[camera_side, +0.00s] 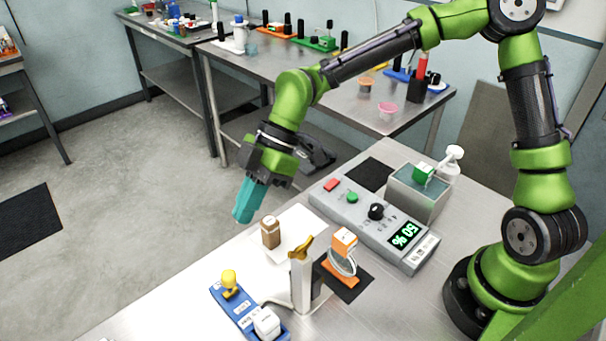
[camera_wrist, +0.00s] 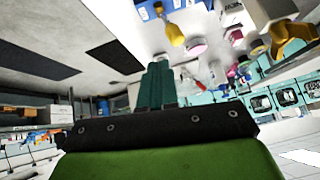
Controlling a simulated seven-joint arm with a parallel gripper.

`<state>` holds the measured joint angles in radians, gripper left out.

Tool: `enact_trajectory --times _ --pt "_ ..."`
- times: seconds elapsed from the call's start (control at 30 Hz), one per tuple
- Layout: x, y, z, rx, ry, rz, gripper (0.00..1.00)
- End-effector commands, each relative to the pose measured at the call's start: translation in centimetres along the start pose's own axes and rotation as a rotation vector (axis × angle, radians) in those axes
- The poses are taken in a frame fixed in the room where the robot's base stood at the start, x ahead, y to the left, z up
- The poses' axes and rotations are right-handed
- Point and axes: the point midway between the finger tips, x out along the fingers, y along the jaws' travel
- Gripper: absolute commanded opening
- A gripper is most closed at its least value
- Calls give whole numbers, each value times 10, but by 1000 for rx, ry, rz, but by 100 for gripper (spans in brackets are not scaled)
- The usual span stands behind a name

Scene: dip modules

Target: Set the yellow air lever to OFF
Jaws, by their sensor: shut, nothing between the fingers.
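My gripper (camera_side: 243,214) has teal fingers pressed together and empty. It hangs in the air past the far left edge of the bench, apart from everything; its fingers also show in the wrist view (camera_wrist: 157,85). A gold-yellow lever (camera_side: 302,247) sits tilted on top of a pale upright post (camera_side: 301,283), below and right of my gripper. A second yellow piece, a rounded knob or handle (camera_side: 230,281), stands on a blue labelled base (camera_side: 236,310); it also shows in the wrist view (camera_wrist: 173,33). The labels are too small to read, so I cannot tell which one is the air lever.
A brown bottle (camera_side: 270,235) stands on a white sheet near the post. An orange-and-white piece (camera_side: 344,242) is right of it. A grey control box (camera_side: 375,222) reads 50 %. A white block (camera_side: 267,323) sits on the blue base. The air around my gripper is clear.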

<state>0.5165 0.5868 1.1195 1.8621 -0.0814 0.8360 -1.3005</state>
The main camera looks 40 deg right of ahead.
Motion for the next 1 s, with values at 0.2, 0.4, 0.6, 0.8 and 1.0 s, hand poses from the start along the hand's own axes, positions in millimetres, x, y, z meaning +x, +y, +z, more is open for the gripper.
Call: enact_trajectory --times 0.2,0.4,0.6,0.8,1.0 --pt "-28 43 7 324 -83 -44 0" --pt "-33 39 10 428 -97 -91 0" --pt "-3 35 13 425 -98 -94 0" --pt "41 29 16 424 -97 -95 0" --pt "71 16 14 422 -98 -91 0"
